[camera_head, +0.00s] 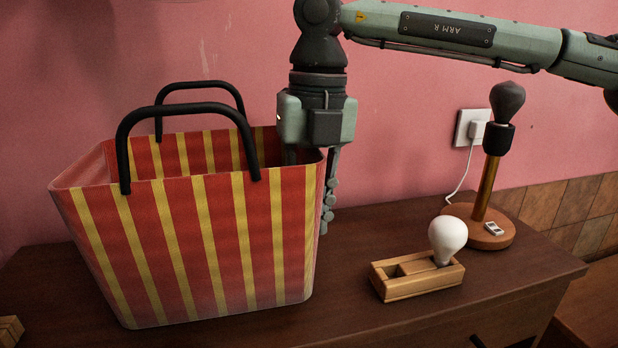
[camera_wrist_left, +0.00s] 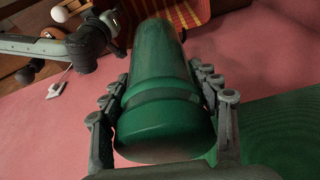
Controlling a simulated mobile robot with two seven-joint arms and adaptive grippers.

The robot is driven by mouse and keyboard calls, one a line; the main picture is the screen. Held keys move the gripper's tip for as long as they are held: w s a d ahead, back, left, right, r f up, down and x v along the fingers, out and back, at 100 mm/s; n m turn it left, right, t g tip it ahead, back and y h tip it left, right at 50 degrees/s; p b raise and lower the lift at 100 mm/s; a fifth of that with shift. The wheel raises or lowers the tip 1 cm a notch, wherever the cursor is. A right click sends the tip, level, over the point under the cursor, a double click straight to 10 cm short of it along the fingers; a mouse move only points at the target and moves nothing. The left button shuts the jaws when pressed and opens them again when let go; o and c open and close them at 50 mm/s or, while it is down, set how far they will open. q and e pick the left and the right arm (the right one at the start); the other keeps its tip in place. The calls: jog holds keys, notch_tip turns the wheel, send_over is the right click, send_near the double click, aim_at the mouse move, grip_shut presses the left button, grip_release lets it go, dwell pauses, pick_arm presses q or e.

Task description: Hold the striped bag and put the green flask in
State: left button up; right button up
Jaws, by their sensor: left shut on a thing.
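The red-and-yellow striped bag (camera_head: 215,235) stands upright and open-topped on the cabinet, its two black handles up. My right gripper (camera_head: 310,180) points down over the bag's right rim, one finger inside and the other along the outside wall; whether it is clamped cannot be told. In the left wrist view, the green flask (camera_wrist_left: 162,95) lies between the fingers of my left gripper (camera_wrist_left: 165,95), which is shut on it. The bag (camera_wrist_left: 190,14) shows past the flask at the top of that view, apart from it. The head view shows neither flask nor left gripper.
Right of the bag, a white bulb (camera_head: 448,238) stands in a wooden holder (camera_head: 415,280). Behind it is a lamp (camera_head: 485,195) with a dark bulb, near a wall socket (camera_head: 470,128). The pink wall is close behind; a wooden block (camera_head: 10,330) sits at lower left.

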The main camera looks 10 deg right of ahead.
grip_shut()
pick_arm(q)
notch_tip(320, 180, down, 13)
dwell(1.6)
jog(key=o, duration=1.4)
jog(key=shift+r, duration=0.1)
